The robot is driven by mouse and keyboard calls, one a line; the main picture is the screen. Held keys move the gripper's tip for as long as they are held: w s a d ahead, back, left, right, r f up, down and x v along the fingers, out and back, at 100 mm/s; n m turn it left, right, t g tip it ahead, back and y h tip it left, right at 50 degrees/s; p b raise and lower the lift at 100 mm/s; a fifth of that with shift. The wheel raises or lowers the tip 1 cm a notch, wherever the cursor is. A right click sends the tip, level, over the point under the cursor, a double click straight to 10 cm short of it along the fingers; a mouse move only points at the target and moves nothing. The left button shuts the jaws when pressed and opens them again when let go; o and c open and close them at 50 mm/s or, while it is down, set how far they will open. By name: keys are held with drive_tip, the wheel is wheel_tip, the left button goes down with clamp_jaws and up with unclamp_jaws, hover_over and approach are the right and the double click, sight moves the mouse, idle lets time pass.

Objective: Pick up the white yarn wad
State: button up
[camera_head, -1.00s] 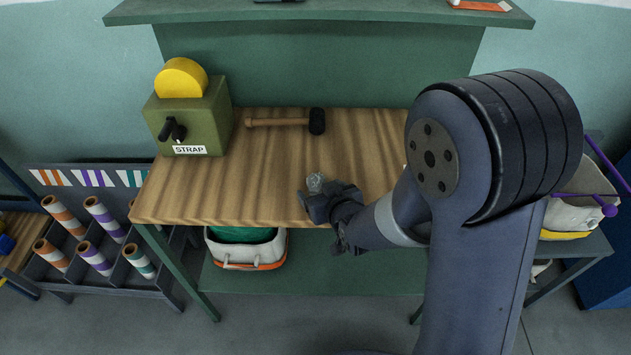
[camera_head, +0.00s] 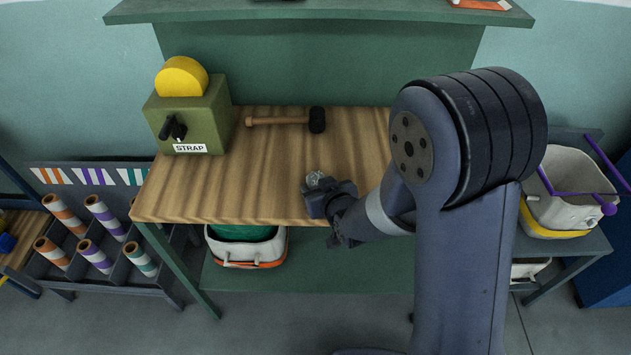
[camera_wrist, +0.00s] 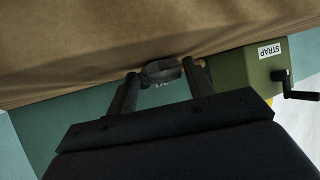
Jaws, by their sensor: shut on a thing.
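The white yarn wad (camera_head: 315,179) is a small, crumpled greyish-white lump at the tip of my gripper (camera_head: 318,190), over the front part of the wooden bench top. In the wrist view the wad (camera_wrist: 162,72) sits between the two dark fingers of my gripper (camera_wrist: 160,82), which are shut on it. The fingers hide its sides. I cannot tell whether the wad touches the bench top.
A wooden bench (camera_head: 250,190) holds a green strap box (camera_head: 190,118) and a mallet (camera_head: 285,121). A rack of striped rolls (camera_head: 100,240) is at left. The bench middle is clear.

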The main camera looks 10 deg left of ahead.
drive_tip(key=shift+c, duration=0.8)
drive_tip(key=shift+r, duration=0.1)
wheel_tip(320, 180, up, 10)
drive_tip(key=shift+f+p, duration=0.1)
drive_tip(key=shift+p, duration=0.2)
drive_tip(key=shift+c, duration=0.2)
